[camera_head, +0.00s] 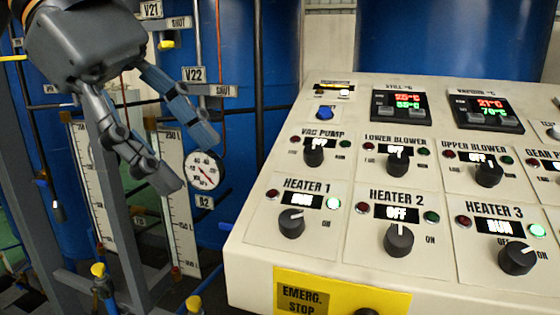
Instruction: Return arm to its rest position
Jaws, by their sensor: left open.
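My left gripper (186,150) is at the upper left of the head view. It is open, with its two dark fingers apart and nothing between them. It hangs in front of the blue tanks and pipework, to the left of the control panel (335,262) and apart from it. My right gripper is not in view.
The panel carries the heater 1 knob (291,223), heater 2 knob (398,240) and heater 3 knob (518,258). Heaters 1 and 3 read RUN, heater 2 OFF. A pressure gauge (204,171), white level scales (180,215) and grey frame posts stand near the gripper.

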